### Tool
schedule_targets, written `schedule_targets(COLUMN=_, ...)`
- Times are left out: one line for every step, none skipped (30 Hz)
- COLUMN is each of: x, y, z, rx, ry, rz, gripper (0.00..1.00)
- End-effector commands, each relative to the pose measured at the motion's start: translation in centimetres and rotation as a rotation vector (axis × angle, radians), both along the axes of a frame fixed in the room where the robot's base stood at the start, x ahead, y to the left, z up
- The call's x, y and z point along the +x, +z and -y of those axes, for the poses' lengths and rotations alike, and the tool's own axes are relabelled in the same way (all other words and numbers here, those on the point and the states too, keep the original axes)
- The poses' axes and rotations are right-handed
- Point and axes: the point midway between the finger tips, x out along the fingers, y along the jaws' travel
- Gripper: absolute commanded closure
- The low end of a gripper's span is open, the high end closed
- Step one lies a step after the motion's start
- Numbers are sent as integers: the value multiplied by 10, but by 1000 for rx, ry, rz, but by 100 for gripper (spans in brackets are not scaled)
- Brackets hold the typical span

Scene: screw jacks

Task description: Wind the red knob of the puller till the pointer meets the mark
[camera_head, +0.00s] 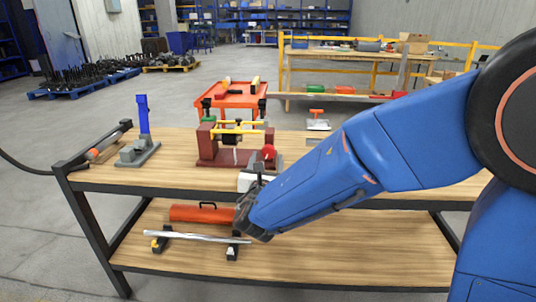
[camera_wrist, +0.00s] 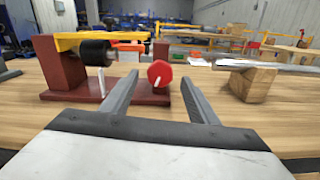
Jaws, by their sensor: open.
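The puller is a dark red frame (camera_head: 208,146) on the bench top, with a yellow bar and a black cylinder (camera_wrist: 95,52). Its red knob (camera_head: 268,152) is on the right end and faces me in the wrist view (camera_wrist: 160,71), with a small white pin on it. A thin white upright strip (camera_wrist: 102,82) stands below the black cylinder; I cannot tell whether it is the pointer or the mark. My gripper (camera_wrist: 160,77) is open, its two fingers apart on either side of the knob in the picture. Contact with the knob cannot be made out.
A grey stand with a blue upright (camera_head: 142,114) is left of the puller. A wooden block (camera_wrist: 252,84) carrying a metal bar is to the right. The lower shelf holds an orange-red cylinder (camera_head: 200,214) and a long bar. An orange cart (camera_head: 233,98) stands behind.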

Motion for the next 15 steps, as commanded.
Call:
schedule_targets(x=9, y=0, z=1, rx=1, ry=-3, rz=1, gripper=46)
schedule_targets(x=14, y=0, z=1, rx=1, ry=-3, rz=0, gripper=46)
schedule_targets(x=19, y=0, z=2, rx=0, ry=-2, rz=0, gripper=46)
schedule_targets(x=23, y=-1, z=2, rx=0, ry=-2, rz=-1, gripper=46)
schedule_targets(x=26, y=0, z=1, rx=0, ry=-2, rz=0, gripper=46)
schedule_targets(x=30, y=0, z=2, rx=1, ry=-2, rz=0, gripper=46)
schedule_targets(x=33, y=0, z=2, rx=1, ry=-2, rz=0, gripper=46)
schedule_targets(x=35, y=0, z=2, rx=1, ry=-2, rz=1, gripper=46)
schedule_targets(x=38, y=0, z=2, rx=0, ry=-1, rz=1, gripper=46)
schedule_targets(x=39, y=0, z=2, rx=0, ry=-1, rz=0, gripper=46)
schedule_targets(x=41, y=0, z=2, rx=0, ry=0, rz=0, gripper=46)
schedule_targets(x=42, y=0, z=2, rx=0, ry=0, rz=0, gripper=46)
schedule_targets(x=42, y=0, z=2, rx=0, ry=0, rz=0, gripper=46)
schedule_targets(x=43, y=0, z=2, rx=0, ry=0, rz=0, gripper=46)
schedule_targets(x=43, y=0, z=2, rx=0, ry=0, rz=-1, gripper=46)
